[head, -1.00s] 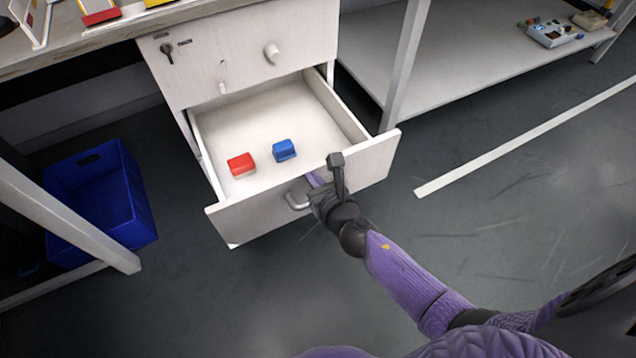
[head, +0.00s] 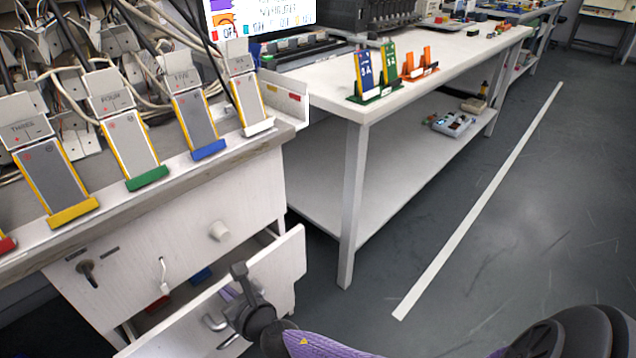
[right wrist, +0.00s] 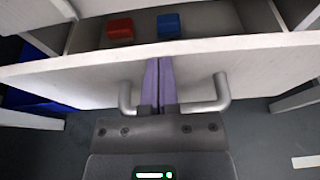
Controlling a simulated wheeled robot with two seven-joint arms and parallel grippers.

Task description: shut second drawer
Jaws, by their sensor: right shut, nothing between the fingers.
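The second drawer (head: 270,275) of the white cabinet stands partly open below a closed top drawer (head: 190,250). It also shows in the right wrist view (right wrist: 60,75). A red block (right wrist: 120,28) and a blue block (right wrist: 168,25) lie inside it; the head view shows only slivers of them. My right gripper (head: 230,294) is shut and empty at the drawer front. In the right wrist view its purple fingers (right wrist: 158,82) lie between the two ends of the metal handle (right wrist: 219,95), tips by the front panel. Contact is unclear. My left gripper is out of view.
The worktop (head: 220,160) above holds several upright labelled pouch cells and loose cables. A white table with a lower shelf (head: 400,165) stands to the right, its near leg (head: 352,210) close to the drawer. The floor beyond is clear, with a white strip (head: 480,205).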

